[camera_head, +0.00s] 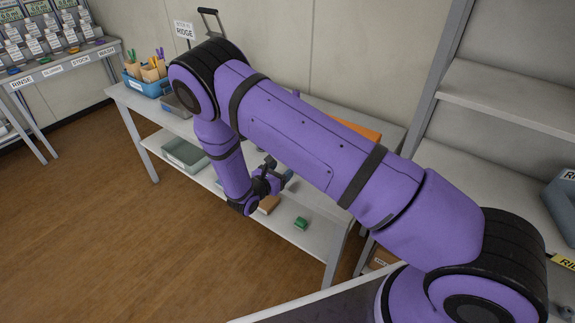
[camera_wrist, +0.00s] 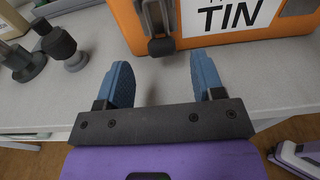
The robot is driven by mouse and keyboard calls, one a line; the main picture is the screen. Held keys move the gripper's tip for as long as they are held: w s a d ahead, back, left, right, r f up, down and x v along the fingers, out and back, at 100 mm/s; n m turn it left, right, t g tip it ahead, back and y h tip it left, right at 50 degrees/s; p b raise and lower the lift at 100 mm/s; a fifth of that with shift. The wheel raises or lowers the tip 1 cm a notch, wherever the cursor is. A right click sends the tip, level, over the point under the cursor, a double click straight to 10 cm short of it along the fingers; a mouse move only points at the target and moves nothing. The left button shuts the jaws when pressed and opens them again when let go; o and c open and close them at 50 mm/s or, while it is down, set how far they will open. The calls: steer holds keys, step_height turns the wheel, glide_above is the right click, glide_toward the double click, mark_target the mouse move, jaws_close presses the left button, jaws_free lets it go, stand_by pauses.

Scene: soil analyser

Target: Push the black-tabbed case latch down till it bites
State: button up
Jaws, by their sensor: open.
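The orange case (camera_wrist: 215,30) with a white label reading TIN stands at the top of the wrist view. A grey latch arm runs down its front to a black tab (camera_wrist: 161,47), near the case's lower edge. Whether the latch is engaged cannot be told. My gripper (camera_wrist: 157,78) has its blue fingers apart and nothing between them. The fingers point at the case, one either side of the tab's line, short of it. In the head view, the case (camera_head: 356,130) is mostly hidden behind my purple arm, and my gripper (camera_head: 284,180) shows at the bench's front edge.
Dark knobbed objects (camera_wrist: 62,45) stand on the bench left of the case. The pale bench top (camera_wrist: 270,75) is bare in front of it. In the head view, a blue bin of tools (camera_head: 147,84) stands at the bench's left end; a green block (camera_head: 301,223) lies on the lower shelf.

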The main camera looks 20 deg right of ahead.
steer(key=shift+v, duration=2.65)
steer(key=s+d+r+m+g+y, duration=0.1)
steer(key=s+d+r+m+g, duration=0.3)
steer(key=r, duration=0.6)
steer(key=s+d+r+m+g+y, duration=0.2)
steer(key=d+r+m+g, duration=0.15)
steer(key=r+m, duration=0.45)
steer(key=s+d+r+m+g+y, duration=0.1)
steer(key=s+d+r+m+g, duration=0.3)
steer(key=r, duration=0.8)
steer(key=s+d+r+m+t+y, duration=0.1)
steer(key=s+r+m+t+y, duration=0.2)
steer(key=s+r, duration=0.5)
steer(key=s+d+r+m+t+y, duration=0.2)
steer(key=s+r+m+t+y, duration=0.2)
steer(key=s, duration=1)
steer(key=shift+r+m+y, duration=1.1)
steer(key=shift+r+y, duration=0.2)
steer(key=shift+r, duration=0.6)
